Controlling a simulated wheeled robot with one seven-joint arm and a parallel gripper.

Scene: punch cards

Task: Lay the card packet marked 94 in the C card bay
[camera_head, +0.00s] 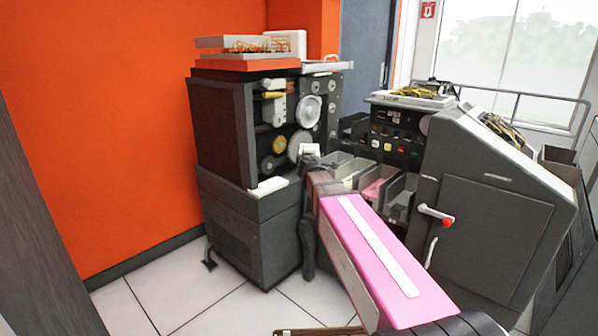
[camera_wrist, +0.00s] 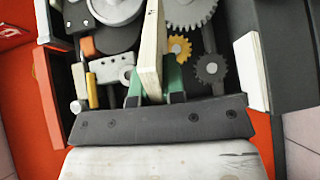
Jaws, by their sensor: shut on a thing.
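My gripper (camera_wrist: 154,84) is shut on a cream card packet (camera_wrist: 151,48), which stands edge-on between the green fingertips in the wrist view. Its mark cannot be read from this side. In the head view my gripper (camera_head: 311,163) is in front of the geared machine, left of the row of card bays (camera_head: 350,166), with a small pale part of the packet (camera_head: 309,149) showing above it. The bays are grey open slots; a pink packet (camera_head: 373,189) lies in one. No bay letters are legible, and my arm hides part of the row.
The geared machine (camera_head: 222,130) stands at left, with a white stack (camera_head: 268,186) on its ledge, also in the wrist view (camera_wrist: 251,72). A control panel (camera_head: 395,143) rises behind the bays. A dark cabinet with a red-tipped handle (camera_head: 447,222) stands at right.

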